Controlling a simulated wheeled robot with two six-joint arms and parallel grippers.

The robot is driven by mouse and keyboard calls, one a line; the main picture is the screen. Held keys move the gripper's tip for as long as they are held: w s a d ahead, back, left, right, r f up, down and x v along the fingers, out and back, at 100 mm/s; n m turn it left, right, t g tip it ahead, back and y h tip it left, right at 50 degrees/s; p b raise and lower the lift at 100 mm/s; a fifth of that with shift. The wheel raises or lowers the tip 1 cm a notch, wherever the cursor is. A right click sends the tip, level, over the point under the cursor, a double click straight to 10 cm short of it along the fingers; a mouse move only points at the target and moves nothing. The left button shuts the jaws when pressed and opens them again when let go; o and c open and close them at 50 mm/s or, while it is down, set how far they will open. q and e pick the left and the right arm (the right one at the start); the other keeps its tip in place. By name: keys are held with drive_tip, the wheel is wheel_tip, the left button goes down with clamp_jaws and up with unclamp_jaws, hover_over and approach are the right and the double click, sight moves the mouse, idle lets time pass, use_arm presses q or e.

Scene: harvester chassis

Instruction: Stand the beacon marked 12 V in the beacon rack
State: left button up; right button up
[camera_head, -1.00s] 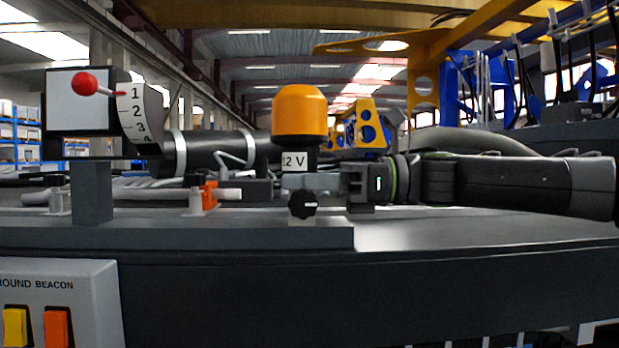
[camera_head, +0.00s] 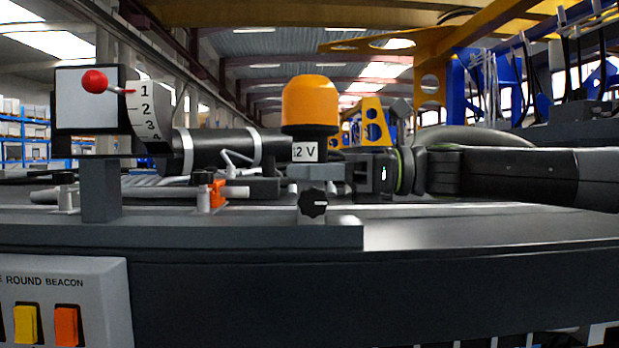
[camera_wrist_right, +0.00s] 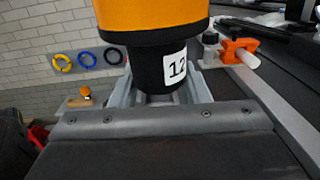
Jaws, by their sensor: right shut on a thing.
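The beacon marked 12 V (camera_head: 310,103) has an orange dome and a black base with a white label. It is upright above the dark chassis deck. My right gripper (camera_head: 318,172) comes in from the right and is shut on the black base. In the right wrist view the beacon's base (camera_wrist_right: 158,68) sits between the grey fingers, with part of its label showing and its dome cut off by the top edge. I cannot make out the beacon rack in these views. My left gripper is not in view.
A black knob (camera_head: 313,204) is on the deck edge below the beacon. An orange clamp with a white handle (camera_head: 217,193), a numbered gauge with a red ball lever (camera_head: 95,82) and a switch panel (camera_head: 60,300) are to the left. The front deck at right is bare.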

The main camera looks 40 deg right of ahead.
sight(310, 119)
drive_tip(key=shift+r, duration=3.5)
